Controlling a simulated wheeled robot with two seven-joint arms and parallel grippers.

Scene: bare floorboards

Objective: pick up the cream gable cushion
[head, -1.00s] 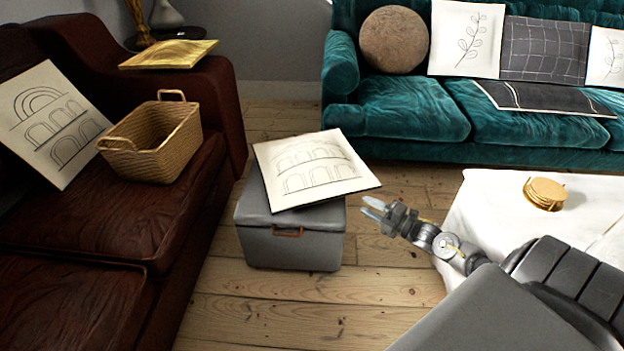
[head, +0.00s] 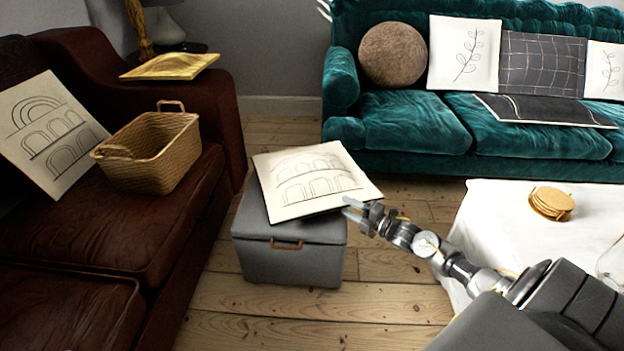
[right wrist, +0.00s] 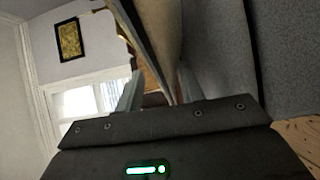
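A cream cushion with dark arch drawings (head: 312,182) lies tilted on a grey storage ottoman (head: 288,248), its right corner overhanging. A similar cream cushion (head: 52,135) leans on the brown sofa; I cannot tell which of the two is called gable. My right gripper (head: 352,208) is at the near right corner of the ottoman cushion. In the right wrist view, its fingers (right wrist: 158,92) are apart with the cushion's edge (right wrist: 165,38) between them; a gap shows on the left side. My left gripper is not in view.
A white-covered table (head: 500,225) with coasters (head: 552,202) is at right. A teal sofa (head: 405,125) with cushions stands behind. Floorboards between are clear.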

